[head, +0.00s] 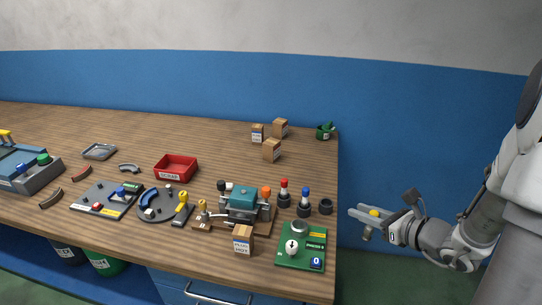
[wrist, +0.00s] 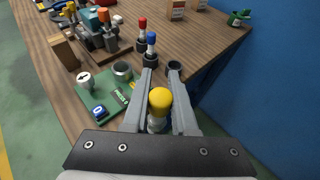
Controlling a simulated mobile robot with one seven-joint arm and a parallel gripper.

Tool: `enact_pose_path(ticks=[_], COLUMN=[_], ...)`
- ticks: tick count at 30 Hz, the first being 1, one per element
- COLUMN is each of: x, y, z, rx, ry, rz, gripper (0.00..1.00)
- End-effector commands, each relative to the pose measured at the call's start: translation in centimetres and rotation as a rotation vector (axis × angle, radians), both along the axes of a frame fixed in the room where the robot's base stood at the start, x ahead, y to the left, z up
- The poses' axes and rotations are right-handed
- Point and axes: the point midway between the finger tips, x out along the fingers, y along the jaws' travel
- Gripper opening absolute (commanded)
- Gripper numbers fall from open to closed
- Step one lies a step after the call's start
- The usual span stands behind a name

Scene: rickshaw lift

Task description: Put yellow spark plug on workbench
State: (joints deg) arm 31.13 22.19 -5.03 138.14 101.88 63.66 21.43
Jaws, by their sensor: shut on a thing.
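The yellow spark plug (wrist: 159,101) is held between the fingers of my gripper (wrist: 159,110), yellow end toward the wrist camera. In the head view my gripper (head: 371,213) is right of the workbench (head: 215,143), beyond its right edge, with the yellow top (head: 374,212) showing between the fingers. The workbench is a long brown wooden top with a blue front. In the wrist view the bench (wrist: 195,45) lies ahead and to the left of the fingers.
Near the bench's right end are a green press board (head: 301,254), a dark ring (head: 325,206), red-topped (head: 283,193) and blue-topped (head: 304,203) pieces and a teal machine (head: 244,202). Small boxes (head: 271,150) and a green item (head: 325,131) stand farther back. Bare wood lies around the back middle.

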Motion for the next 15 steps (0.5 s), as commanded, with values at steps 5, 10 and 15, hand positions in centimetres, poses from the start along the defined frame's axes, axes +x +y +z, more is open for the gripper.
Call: enact_pose_path(ticks=[5,10,15], x=[1.8,5.0,7.5], y=[1.3,3.5,5.1], z=[-1.6,-3.7,-5.0], rx=[0.0,0.0,0.001], ry=[0.0,0.0,0.0], rz=[0.007,0.006,0.004], gripper=[0.0,0.0,0.0])
